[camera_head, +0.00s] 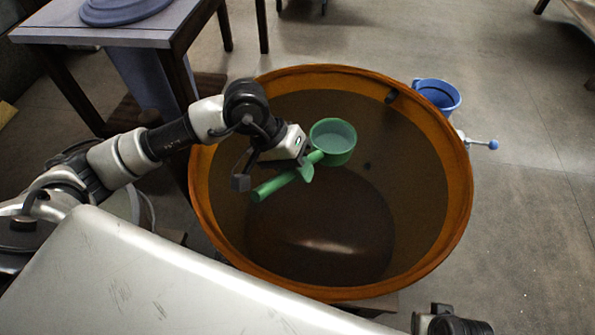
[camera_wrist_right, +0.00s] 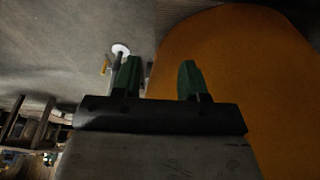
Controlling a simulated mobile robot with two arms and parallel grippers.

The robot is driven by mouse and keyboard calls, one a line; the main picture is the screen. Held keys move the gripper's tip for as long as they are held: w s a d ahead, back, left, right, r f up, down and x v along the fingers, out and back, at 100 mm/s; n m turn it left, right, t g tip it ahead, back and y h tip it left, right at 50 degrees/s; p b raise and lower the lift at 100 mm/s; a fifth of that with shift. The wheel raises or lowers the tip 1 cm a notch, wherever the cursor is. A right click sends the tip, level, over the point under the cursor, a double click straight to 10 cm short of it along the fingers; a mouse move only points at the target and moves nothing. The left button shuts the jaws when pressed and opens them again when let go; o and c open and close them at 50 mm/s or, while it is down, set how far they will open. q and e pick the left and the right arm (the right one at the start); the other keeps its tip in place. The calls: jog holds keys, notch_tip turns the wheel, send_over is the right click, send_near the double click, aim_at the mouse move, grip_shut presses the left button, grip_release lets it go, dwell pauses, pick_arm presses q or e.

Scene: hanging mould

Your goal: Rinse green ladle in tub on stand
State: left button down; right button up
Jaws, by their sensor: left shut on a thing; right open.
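The green ladle (camera_head: 276,186) is in the head view, over the inside of the tub, with its round cup toward the far side and its handle toward the lower left. My left gripper (camera_head: 304,163) is shut on the ladle at the handle, near the cup. The large orange tub (camera_head: 457,215) has a dark inside with a lighter reflection low down. I cannot tell whether the ladle touches any liquid. The tub's stand is mostly hidden. My right gripper (camera_wrist_right: 160,78) is open and empty, with the tub's orange outer wall (camera_wrist_right: 235,75) close beyond it.
A table (camera_head: 120,28) with a round blue object (camera_head: 122,10) stands at the upper left. The floor on the right is clear.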

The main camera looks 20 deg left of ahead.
pick_arm(q)
jog(key=shift+r+p, duration=0.5)
jog(key=shift+r, duration=1.1)
jog(key=shift+r+p, duration=0.5)
jog(key=shift+r, duration=0.95)
pick_arm(e)
notch_tip(320, 180, down, 8)
jog(key=shift+s+r, duration=0.15)
jog(key=shift+r, duration=0.05)
